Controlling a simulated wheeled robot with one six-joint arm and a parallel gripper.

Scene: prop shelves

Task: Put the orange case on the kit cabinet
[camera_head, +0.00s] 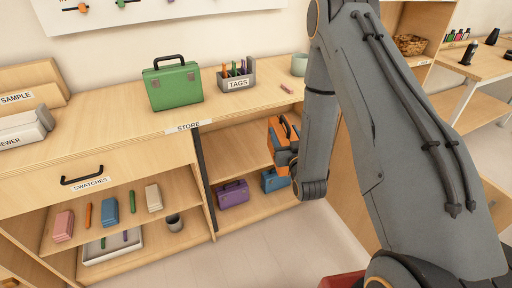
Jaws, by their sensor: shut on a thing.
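The orange case (278,131) is at the right of the open cabinet bay, partly hidden by my arm. My gripper (287,153) is shut on it; its fingertips are mostly hidden. The case is held in front of the bay's shelves, above the blue case. No label reads "kit cabinet". The wooden cabinet (120,128) has a "STORE" label on its top edge and a green case (173,86) standing on its top. A purple case (232,194) and a blue case (274,180) stand on the bay's bottom shelf.
A grey "TAGS" holder (238,80) and a pale cup (299,65) stand on the top. Bare top lies in front of them. A dark upright (204,178) edges the bay.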

